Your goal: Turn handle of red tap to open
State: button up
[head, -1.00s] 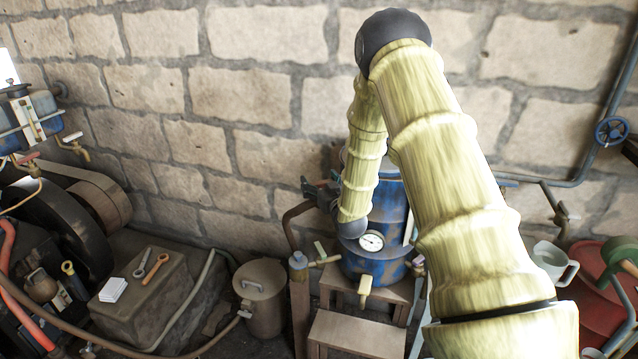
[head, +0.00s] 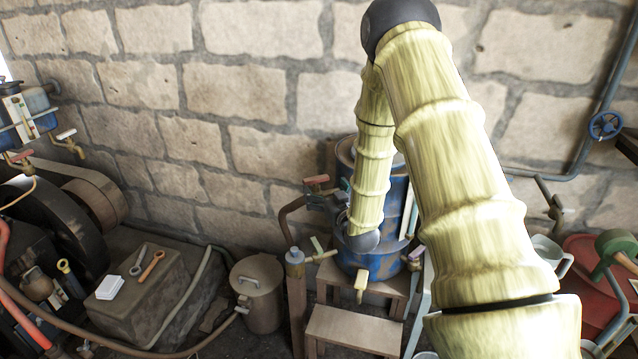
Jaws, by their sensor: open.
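A tap with a red handle (head: 317,180) shows at the upper left side of the blue drum (head: 384,262), near the bent brown pipe. My gripper (head: 334,204) is a small dark shape beside the drum, just right of and below this handle. It is open, with nothing seen in it. It is partly hidden by my own arm, and I cannot tell whether it touches the tap. Another tap with a red handle (head: 20,157) hangs under the blue tank at the far left.
A wooden stool (head: 352,330) stands before the drum. Taps with pale handles (head: 320,247) and (head: 361,284) stick out nearby. A lidded can (head: 258,290) and a stone block (head: 145,295) with wrenches stand left. The stone wall closes off the back.

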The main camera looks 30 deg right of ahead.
jog(key=shift+s+a, duration=0.2)
jog(key=shift+s, duration=0.8)
jog(key=shift+s+a, duration=0.15)
jog(key=shift+s, duration=0.8)
